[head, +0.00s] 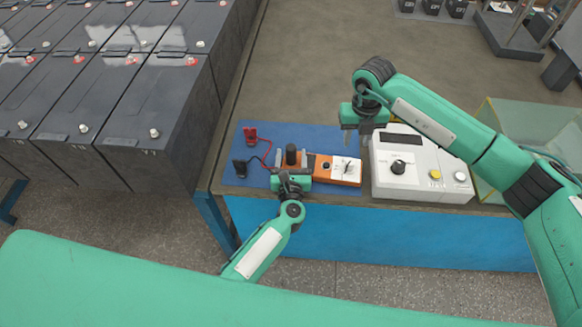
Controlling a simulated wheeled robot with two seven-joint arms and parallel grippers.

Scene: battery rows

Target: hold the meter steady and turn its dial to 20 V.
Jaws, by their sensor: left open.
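The orange meter (321,177) lies on the blue mat (262,133) near the bench's front edge. A small dark round dial (326,166) shows near its middle, with a white face (346,168) at its right end. The dial's setting is too small to read. My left gripper (291,172) is open at the meter's left end and hides part of it; I cannot tell if it touches. My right gripper (356,136) points down, above and behind the meter's right end. Its fingers look apart, with nothing seen between them.
Red and black clips (250,134) with leads lie on the mat's left side. A grey-white box (420,184) with a black knob is close right of the meter. Battery rows (158,100) fill the left.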

